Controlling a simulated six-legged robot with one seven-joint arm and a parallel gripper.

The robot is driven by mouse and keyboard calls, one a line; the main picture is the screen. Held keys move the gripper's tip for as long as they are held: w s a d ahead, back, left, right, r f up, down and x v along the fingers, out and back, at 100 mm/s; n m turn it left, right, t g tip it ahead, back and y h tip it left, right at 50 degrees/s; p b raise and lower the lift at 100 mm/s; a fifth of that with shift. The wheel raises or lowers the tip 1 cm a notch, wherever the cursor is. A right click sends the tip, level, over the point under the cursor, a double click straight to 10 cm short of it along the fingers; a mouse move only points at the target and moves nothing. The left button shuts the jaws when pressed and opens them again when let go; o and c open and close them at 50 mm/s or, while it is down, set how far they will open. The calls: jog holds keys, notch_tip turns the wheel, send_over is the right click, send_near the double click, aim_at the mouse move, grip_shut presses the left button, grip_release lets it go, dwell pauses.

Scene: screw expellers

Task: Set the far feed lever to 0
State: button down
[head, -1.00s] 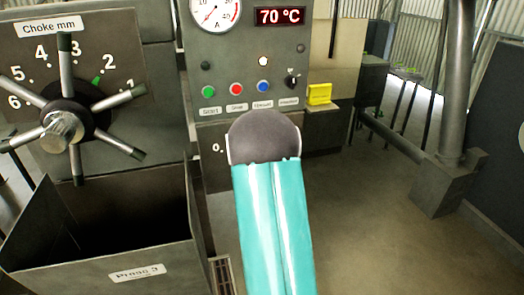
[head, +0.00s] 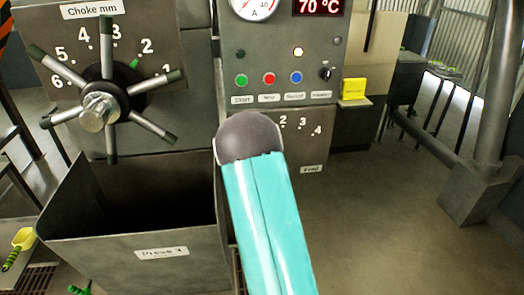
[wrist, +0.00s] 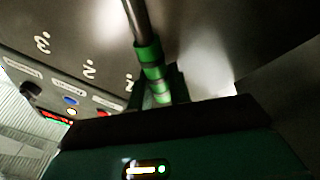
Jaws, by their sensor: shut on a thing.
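The feed panel (head: 300,150) shows the numerals 2, 3 and 4 and a Feed label at the lower right in the head view. My teal arm hides the rest of its scale, the lever and my gripper there. In the wrist view, the feed lever (wrist: 138,20) is a metal rod with a green banded grip, coming down from the top. My gripper (wrist: 165,92) is shut on that grip, its fingers mostly dark. The numerals 3, 2 and probably 1 run down left of the rod. Which numeral the lever points to is unclear.
A choke wheel (head: 100,110) with several spokes stands at the left, above an open bin (head: 150,255) labelled Press 3. Buttons (head: 268,79) sit above the feed panel. A yellow box (head: 354,89) is right of them. The floor (head: 390,220) at the right is clear.

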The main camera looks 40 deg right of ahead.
jog(key=shift+w+a, duration=0.1)
jog(key=shift+w, duration=0.1)
jog(key=c, duration=1.3)
grip_release()
jog(key=shift+f, duration=0.1)
jog(key=shift+s, duration=0.1)
jog(key=v, duration=1.3)
jog(key=shift+s+a+f, duration=0.1)
jog(key=shift+s, duration=0.2)
